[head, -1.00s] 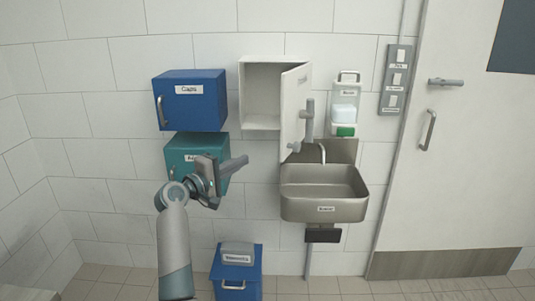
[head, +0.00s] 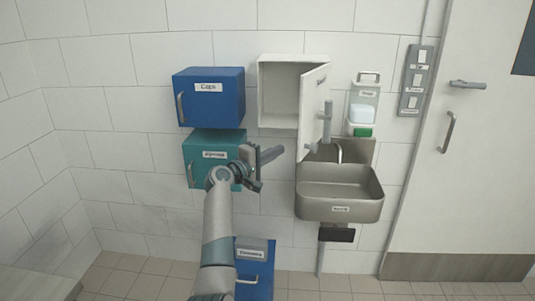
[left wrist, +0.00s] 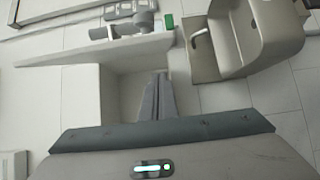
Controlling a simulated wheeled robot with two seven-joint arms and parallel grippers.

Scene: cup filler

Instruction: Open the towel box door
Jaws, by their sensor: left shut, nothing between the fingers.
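The white box (head: 292,62) on the wall, likely the towel box, has its door (head: 313,100) standing well open to the right, with a grey handle (head: 325,122) on its outer face. The label on the door is too small to read. In the left wrist view the door (left wrist: 85,55) and the box (left wrist: 85,95) also show. My left gripper (head: 270,155) is shut and empty, below the box and in front of the teal box, pointing right. In the left wrist view its closed fingers (left wrist: 155,97) overlap the box opening. My right gripper is out of view.
A blue box (head: 208,98) labelled Caps hangs left of the white box, above the teal box (head: 200,160). A metal sink (head: 340,190) and a soap dispenser (head: 363,105) are on the right. A blue bin (head: 255,270) stands below. A room door (head: 470,150) is at far right.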

